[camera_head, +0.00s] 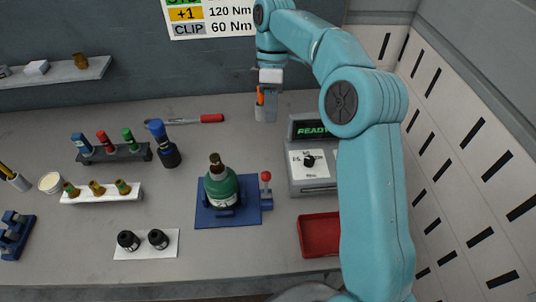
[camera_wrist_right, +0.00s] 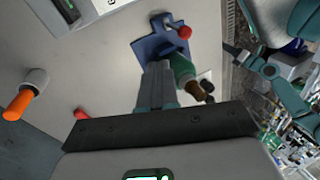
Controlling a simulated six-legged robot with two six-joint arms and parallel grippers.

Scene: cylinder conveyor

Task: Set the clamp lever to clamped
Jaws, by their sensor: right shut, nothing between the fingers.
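The clamp lever has a red ball knob (camera_head: 265,176) on a short stem, standing roughly upright at the right side of the blue clamp base (camera_head: 206,216). A green cylinder (camera_head: 222,185) with a brown top sits in the clamp. In the right wrist view, the red knob (camera_wrist_right: 184,32), blue base (camera_wrist_right: 146,46) and green cylinder (camera_wrist_right: 182,66) lie beyond the fingers. My right gripper (camera_head: 270,78) is shut and empty, high above the back of the bench, behind and apart from the lever. My left gripper is outside the head view; a dark gripper-like end (camera_wrist_right: 236,52) shows small in the wrist view.
A cup (camera_head: 265,113) with an orange-handled tool stands below my right gripper. A READY display box (camera_head: 312,183) with a dial stands right of the lever, with a red tray (camera_head: 318,235) in front. A blue-capped bottle (camera_head: 167,150) and red-handled tool (camera_head: 211,118) are behind left.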

